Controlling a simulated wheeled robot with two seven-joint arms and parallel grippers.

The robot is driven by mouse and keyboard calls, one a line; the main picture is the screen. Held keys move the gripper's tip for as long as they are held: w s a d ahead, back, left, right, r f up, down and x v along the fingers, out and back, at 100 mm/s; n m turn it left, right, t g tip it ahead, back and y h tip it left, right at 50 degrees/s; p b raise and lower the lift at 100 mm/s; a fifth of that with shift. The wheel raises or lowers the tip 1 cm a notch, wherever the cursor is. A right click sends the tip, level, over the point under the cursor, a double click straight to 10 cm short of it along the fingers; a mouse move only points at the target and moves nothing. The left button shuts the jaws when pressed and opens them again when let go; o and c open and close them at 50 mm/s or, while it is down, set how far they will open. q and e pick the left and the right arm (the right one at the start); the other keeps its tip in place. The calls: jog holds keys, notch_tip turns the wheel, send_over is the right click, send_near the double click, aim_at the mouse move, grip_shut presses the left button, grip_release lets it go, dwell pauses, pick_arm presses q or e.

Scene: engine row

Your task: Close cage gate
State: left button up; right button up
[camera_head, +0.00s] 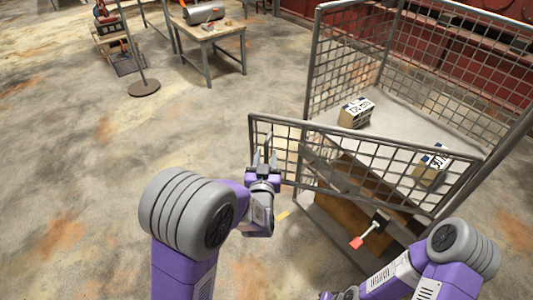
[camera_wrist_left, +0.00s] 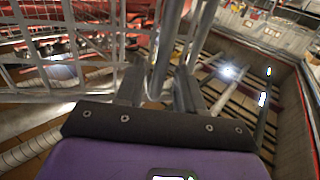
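The cage gate (camera_head: 375,160) is a grey tube-framed mesh panel, slanting across the front of the cage (camera_head: 308,65) with its left end swung out from the cage's corner post. My left gripper (camera_head: 264,150) is at the gate's left end, its fingers apart. In the left wrist view, my left gripper (camera_wrist_left: 160,90) has a grey tube (camera_wrist_left: 165,50) showing between its fingers; whether they touch it is unclear. My right arm comes in at the lower right; its fingers are outside the picture.
Inside the cage, two labelled boxes (camera_head: 356,112) (camera_head: 430,165) rest on a grey surface. A red-ended lever (camera_head: 357,242) sticks out below the gate. A wooden table (camera_head: 210,32) and a round-based post (camera_head: 144,88) stand at the back left. The floor at left is clear.

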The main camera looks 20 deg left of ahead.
pick_arm(q)
jog(key=shift+w+a, duration=0.2)
jog(key=shift+w, duration=0.85)
